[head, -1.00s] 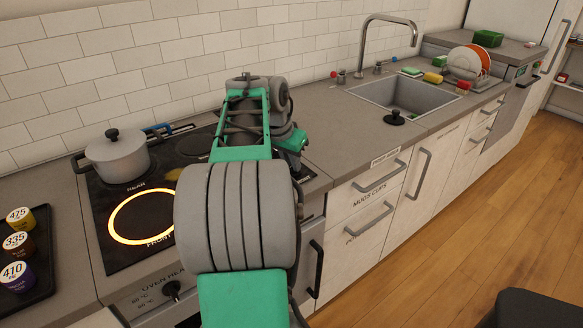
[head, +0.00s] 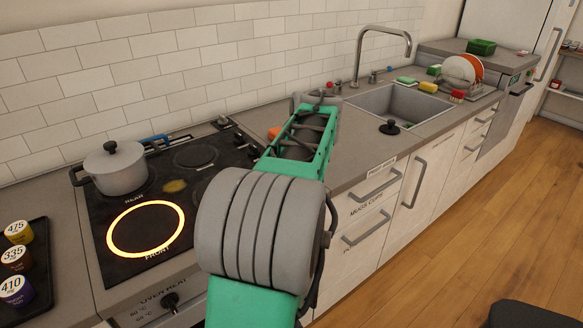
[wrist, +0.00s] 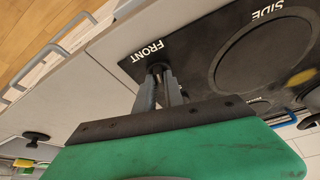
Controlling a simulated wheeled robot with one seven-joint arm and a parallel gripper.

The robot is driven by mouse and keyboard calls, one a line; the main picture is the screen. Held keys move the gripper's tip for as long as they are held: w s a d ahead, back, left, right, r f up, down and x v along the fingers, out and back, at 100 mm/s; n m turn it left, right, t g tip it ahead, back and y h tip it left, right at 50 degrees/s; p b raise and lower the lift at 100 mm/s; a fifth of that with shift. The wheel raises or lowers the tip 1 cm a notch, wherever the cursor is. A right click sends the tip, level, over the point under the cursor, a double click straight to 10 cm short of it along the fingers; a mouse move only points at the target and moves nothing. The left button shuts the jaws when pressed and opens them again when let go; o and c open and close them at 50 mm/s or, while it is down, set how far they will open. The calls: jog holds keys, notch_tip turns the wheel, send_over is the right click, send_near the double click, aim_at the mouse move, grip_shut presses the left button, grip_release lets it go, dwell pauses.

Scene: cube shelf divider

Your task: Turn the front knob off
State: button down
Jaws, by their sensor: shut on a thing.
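The front knob (wrist: 158,70) is a small dark knob beside the FRONT label on the black hob, in the wrist view. My gripper (wrist: 160,84) is shut on it, with a grey finger on each side. The fingers cover part of the knob, and I cannot tell its turn angle. In the head view my arm hides the front knob and gripper. The front burner (head: 108,233) there glows as a bright orange ring on the hob (head: 93,262).
A lidded grey pot (head: 117,172) stands on the rear burner. Another knob (head: 222,122) sits at the hob's back right.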

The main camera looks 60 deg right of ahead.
jog(key=shift+s+d+n+t+y+p, duration=0.15)
jog(key=shift+n+y+p, duration=0.15)
jog(key=shift+n+p, duration=0.4)
jog(key=shift+n+t+y+p, duration=0.15)
jog(key=shift+n+y+p, duration=0.15)
jog(key=shift+n+p, duration=0.35)
jog(key=shift+n, duration=0.35)
jog(key=c, duration=1.4)
grip_release()
jog(key=shift+c, duration=0.2)
jog(key=p+v, duration=0.1)
jog(key=v, duration=0.6)
jog(key=shift+s+r, duration=0.15)
jog(key=shift+r, duration=0.2)
